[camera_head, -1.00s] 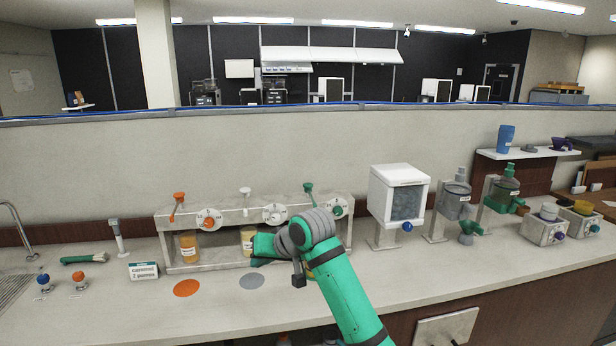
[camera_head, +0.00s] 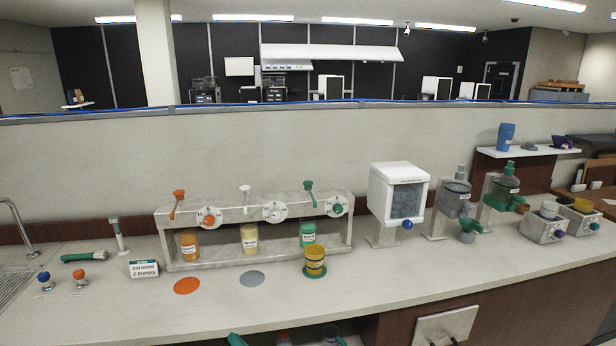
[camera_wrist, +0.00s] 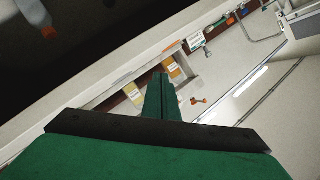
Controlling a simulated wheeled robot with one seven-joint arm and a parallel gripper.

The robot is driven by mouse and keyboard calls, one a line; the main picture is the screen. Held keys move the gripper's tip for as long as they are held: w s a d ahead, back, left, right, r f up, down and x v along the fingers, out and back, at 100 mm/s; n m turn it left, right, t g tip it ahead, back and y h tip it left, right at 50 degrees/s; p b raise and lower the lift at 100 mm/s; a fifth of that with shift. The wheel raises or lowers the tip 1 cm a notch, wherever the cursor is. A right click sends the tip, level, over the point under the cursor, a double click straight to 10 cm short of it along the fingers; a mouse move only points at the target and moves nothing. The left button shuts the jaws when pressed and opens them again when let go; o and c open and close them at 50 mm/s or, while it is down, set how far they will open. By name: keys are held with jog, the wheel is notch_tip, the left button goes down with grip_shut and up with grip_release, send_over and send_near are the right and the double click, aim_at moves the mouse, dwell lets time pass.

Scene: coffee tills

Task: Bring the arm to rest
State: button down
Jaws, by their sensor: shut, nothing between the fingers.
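My gripper (camera_wrist: 161,97) shows in the wrist view, its two green fingers pressed together with nothing between them. It points out over the counter (camera_wrist: 75,130), with the syrup rack and bottles beyond its tips. In the head view my arm is no longer over the counter. Only a small green piece shows at the bottom edge, and I cannot tell which part it is. A yellow cup (camera_head: 315,258) stands on a green disc (camera_head: 315,276) in front of the rack, clear of my arm.
The dispenser rack (camera_head: 258,211) holds orange, cream and green bottles. An orange disc (camera_head: 187,287) and a grey disc (camera_head: 252,278) lie bare on the counter. A sign (camera_head: 144,268) stands at left. A white dispenser (camera_head: 398,195) and grinders stand at right.

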jog(key=s+d+f+m+t+h, duration=0.15)
jog(key=s+d+f+h, duration=0.35)
jog(key=s, duration=0.7)
jog(key=s+d+f+m+t+h, duration=0.15)
jog(key=s+d+f, duration=0.25)
jog(key=s+f, duration=0.55)
jog(key=s+d+r+n, duration=0.1)
jog(key=s+d+r, duration=0.1)
jog(key=s, duration=0.6)
jog(key=s+d+r+n+h, duration=0.1)
jog(key=s+d+r+n, duration=0.1)
jog(key=s, duration=0.7)
jog(key=s+d+r+n+h, duration=0.1)
jog(key=s+d+r, duration=0.3)
jog(key=s, duration=0.5)
jog(key=shift+d+r, duration=0.25)
jog(key=shift+d, duration=0.65)
jog(key=shift+h, duration=0.25)
